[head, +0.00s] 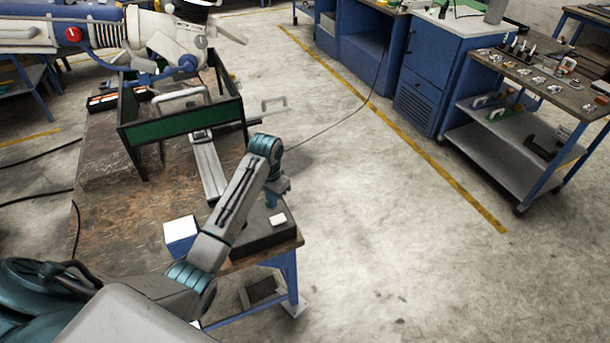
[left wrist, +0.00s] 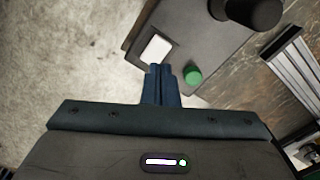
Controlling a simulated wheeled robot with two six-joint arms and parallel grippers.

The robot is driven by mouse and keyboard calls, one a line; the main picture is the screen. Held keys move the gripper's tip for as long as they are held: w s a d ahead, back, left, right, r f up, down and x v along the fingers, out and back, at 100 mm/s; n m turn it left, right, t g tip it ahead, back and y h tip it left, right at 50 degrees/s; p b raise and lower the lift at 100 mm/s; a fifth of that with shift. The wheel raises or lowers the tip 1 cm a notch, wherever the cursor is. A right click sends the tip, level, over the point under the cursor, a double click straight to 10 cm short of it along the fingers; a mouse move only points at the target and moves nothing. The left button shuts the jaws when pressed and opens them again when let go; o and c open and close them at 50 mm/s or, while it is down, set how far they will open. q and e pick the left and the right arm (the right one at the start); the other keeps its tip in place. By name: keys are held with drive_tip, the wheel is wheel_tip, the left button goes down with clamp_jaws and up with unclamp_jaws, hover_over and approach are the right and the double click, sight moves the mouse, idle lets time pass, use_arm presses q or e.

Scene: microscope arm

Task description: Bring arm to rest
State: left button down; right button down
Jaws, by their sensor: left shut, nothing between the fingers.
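A large white jointed arm (head: 90,38) with blue bands and a red knob reaches in from the top left in the head view. Its outer joints hang over a green-and-black frame on the bench. My left gripper (head: 270,203) points down over a dark flat box at the bench's near right corner. In the left wrist view its blue fingers (left wrist: 160,72) are together and empty. Beside them are a round green button (left wrist: 193,76) and a white plate (left wrist: 155,49) on the box (left wrist: 195,48). My left arm hides part of the box in the head view. My right gripper is out of view.
The bench (head: 120,215) carries the green-and-black frame (head: 185,131), a metal rail (head: 208,165) and a white-and-blue cube (head: 181,236). A black cylinder (left wrist: 253,10) stands near the button. Open floor (head: 400,240) lies right of the bench; a loaded cart (head: 515,160) stands farther right.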

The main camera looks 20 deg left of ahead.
use_arm(q)
drive_tip(key=s+d+f+t, duration=0.1)
drive_tip(key=s+d+f, duration=0.15)
drive_tip(key=s, duration=0.55)
drive_tip(key=s+d+f+t, duration=0.1)
drive_tip(key=s+d+f, duration=0.15)
drive_tip(key=s, duration=0.65)
drive_tip(key=s+d+r+n+t, duration=0.1)
drive_tip(key=s+d+r, duration=0.15)
drive_tip(key=s, duration=0.55)
drive_tip(key=s+d+r+t, duration=0.1)
drive_tip(key=s+d+r, duration=0.1)
drive_tip(key=s+r, duration=0.35)
drive_tip(key=s+a+f+g+y+b, duration=0.2)
drive_tip(key=f+b, duration=0.6)
drive_tip(key=f, duration=3.2)
drive_tip(key=s+a+f+b, duration=0.1)
drive_tip(key=s+f+b, duration=0.2)
drive_tip(key=s+f, duration=0.6)
drive_tip(key=s+a+f+h+b, duration=0.1)
drive_tip(key=s+f+b, duration=0.2)
drive_tip(key=s+f, duration=0.6)
wheel_tip(320, 180, down, 7)
drive_tip(key=shift+s+a+f+n+g, duration=0.2)
drive_tip(key=shift+n+g, duration=0.1)
drive_tip(key=shift+g, duration=0.1)
